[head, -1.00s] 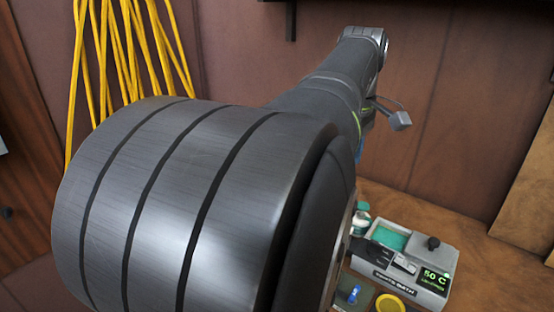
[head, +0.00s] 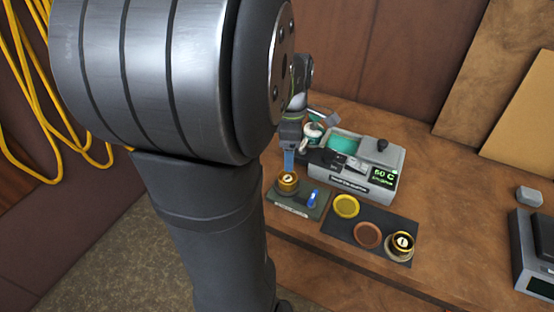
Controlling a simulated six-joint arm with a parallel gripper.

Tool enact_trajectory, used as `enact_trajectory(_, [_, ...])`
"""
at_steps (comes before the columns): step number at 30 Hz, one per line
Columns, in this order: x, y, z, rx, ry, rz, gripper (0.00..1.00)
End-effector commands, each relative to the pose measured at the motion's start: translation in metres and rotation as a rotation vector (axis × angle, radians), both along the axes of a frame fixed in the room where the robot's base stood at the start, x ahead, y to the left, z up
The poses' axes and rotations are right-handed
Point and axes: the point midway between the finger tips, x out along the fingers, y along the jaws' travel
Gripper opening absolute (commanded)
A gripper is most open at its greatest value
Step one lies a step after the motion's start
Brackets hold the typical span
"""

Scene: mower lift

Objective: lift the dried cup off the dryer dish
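A gold cup (head: 288,181) with a marked top stands upright on a grey-green plate (head: 300,211) at the bench's left front; the plate's label is too small to read. A second gold cup (head: 402,243) stands on a round dish (head: 390,255) at the right end of a dark mat. I cannot tell which is the dryer dish. My gripper (head: 288,162) points down just above the first cup, a blue finger showing close to its top. Whether it touches the cup, and whether it is open, I cannot tell.
A grey bath unit (head: 352,186) with a green display stands behind the plate. A yellow dish (head: 346,206) and a brown dish (head: 368,235) lie on the dark mat (head: 340,228). A small blue item (head: 312,198) is beside the first cup. Bare bench lies right of the bath.

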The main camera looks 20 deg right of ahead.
Motion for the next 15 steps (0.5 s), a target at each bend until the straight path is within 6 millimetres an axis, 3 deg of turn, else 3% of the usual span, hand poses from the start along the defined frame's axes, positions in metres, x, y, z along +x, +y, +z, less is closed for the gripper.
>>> enact_trajectory(6, [0.0, 0.0, -0.042, 0.001, 0.003, -0.001, 0.72])
enact_trajectory(15, [0.001, 0.001, -0.066, 0.001, 0.003, -0.001, 0.72])
